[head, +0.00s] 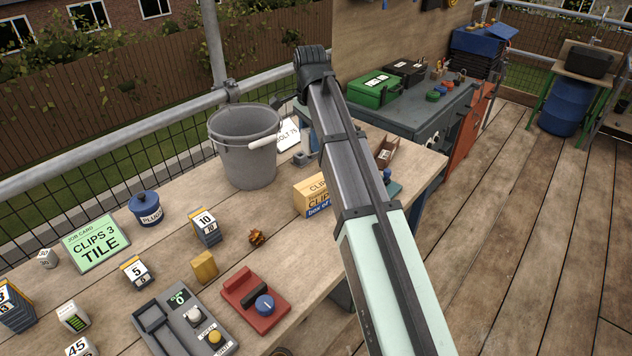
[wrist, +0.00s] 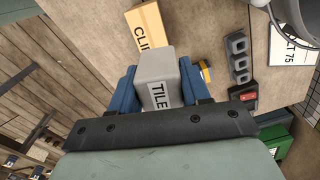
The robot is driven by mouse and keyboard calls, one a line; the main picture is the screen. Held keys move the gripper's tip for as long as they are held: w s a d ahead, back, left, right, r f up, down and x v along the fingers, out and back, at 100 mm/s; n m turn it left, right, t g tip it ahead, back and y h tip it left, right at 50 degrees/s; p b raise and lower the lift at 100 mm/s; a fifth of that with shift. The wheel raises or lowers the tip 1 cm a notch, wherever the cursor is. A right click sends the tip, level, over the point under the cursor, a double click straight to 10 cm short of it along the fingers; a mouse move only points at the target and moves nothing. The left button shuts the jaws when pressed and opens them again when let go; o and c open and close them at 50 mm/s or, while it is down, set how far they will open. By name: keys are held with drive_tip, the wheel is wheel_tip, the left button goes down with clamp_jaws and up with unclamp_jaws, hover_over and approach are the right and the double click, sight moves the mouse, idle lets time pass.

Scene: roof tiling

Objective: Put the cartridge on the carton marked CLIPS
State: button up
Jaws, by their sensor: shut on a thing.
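My gripper (wrist: 158,84), with blue fingers, is shut on a grey block-shaped cartridge (wrist: 168,68) with a white label reading TILE. The tan carton marked CLIPS (wrist: 147,30) shows just beyond the cartridge in the wrist view, partly covered by it. I cannot tell whether they touch. In the head view the carton (head: 310,195) stands on the wooden bench, yellow with a blue lower band, its right side hidden by my arm. My gripper and the cartridge are not clearly seen in the head view, behind my arm.
A grey bucket (head: 245,148) stands left of and behind the carton, with a BOLT 75 card (head: 288,134) beside it. An open brown box (head: 387,150) is to the right. Several small boxes, a red device (head: 255,300) and a job card (head: 97,243) occupy the bench's left and front.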

drive_tip(key=shift+s+d, duration=0.2)
drive_tip(key=shift+d, duration=0.7)
drive_tip(key=shift+s+a+n, duration=0.1)
drive_tip(key=shift+s+n, duration=0.05)
drive_tip(key=shift+n, duration=0.35)
drive_tip(key=shift+s+n, duration=0.1)
drive_tip(key=shift+n, duration=0.9)
approach(317, 182)
drive_tip(key=shift+f, duration=2.55)
drive_tip(key=shift+f, duration=0.15)
drive_tip(key=o, duration=1.1)
drive_tip(key=shift+c, duration=0.2)
wheel_tip(317, 182, up, 12)
drive_tip(key=shift+r, duration=0.2)
